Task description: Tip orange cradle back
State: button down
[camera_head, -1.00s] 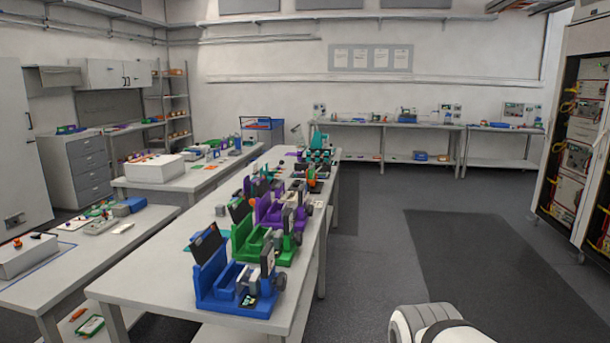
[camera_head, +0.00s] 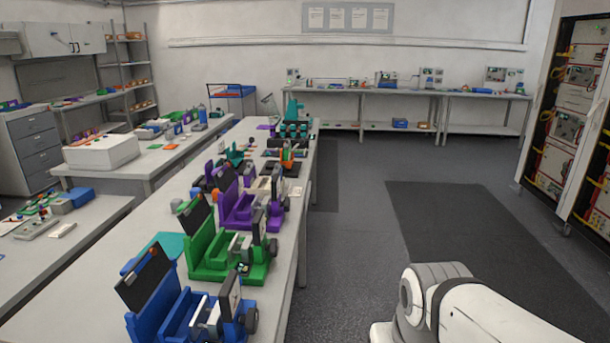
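Cradles stand in a row along the long bench (camera_head: 62,290). The blue cradle (camera_head: 172,318) is nearest and cut by the bottom edge, with a dark tilted panel at its back. Behind it are the green cradle (camera_head: 207,255) and the purple cradle (camera_head: 236,208). I cannot make out an orange cradle for certain. A small orange part (camera_head: 287,154) shows farther along the bench, among dark and teal equipment, too small to tell what it is. My white and grey arm shows at the lower right, away from the bench. My gripper is out of view.
The floor right of the bench is clear, with a dark mat (camera_head: 470,235). A rack cabinet (camera_head: 570,130) stands at the right. A back table (camera_head: 420,92) holds instruments along the far wall. Side benches (camera_head: 150,165) are at the left.

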aim_at(288, 164)
jog(key=z, duration=0.3)
jog(key=i, duration=3.7)
jog(key=u, duration=0.25)
